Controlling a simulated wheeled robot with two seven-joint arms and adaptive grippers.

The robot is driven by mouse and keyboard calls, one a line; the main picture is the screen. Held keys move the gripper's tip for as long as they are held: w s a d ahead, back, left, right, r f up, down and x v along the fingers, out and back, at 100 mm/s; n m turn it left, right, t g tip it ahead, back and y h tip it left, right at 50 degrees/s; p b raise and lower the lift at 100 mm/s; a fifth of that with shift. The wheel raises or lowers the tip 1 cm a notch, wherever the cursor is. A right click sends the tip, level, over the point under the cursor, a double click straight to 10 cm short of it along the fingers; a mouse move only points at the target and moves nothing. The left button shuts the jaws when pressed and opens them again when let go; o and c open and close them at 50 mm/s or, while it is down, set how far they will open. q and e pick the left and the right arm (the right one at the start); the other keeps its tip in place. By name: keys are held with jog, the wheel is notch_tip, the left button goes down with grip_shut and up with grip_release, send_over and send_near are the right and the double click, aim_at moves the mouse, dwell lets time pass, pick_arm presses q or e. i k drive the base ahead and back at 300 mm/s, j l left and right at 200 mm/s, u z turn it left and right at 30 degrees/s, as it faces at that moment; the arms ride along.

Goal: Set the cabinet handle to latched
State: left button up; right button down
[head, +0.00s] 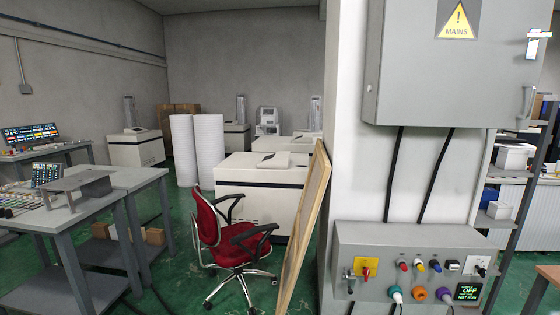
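A grey wall cabinet (415,75) with a yellow MAINS warning sign (458,20) fills the upper right of the head view. Its door looks closed. A grey bar-shaped pull (527,103) sits low near the door's right edge. Above it, at the same edge, is a pale T-shaped fitting (538,42), which looks like a handle with a short downward stem. I cannot tell whether it is latched. Neither of my grippers is in view.
Below the cabinet is a grey control box (400,248) with a red-and-yellow switch (369,268), coloured knobs and plugs, and a screen (468,291) reading OFF. A wooden panel (302,235) leans by the wall. A red chair (235,245) and a table (130,178) stand left.

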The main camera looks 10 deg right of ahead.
aim_at(534, 36)
jog(key=z, duration=1.85)
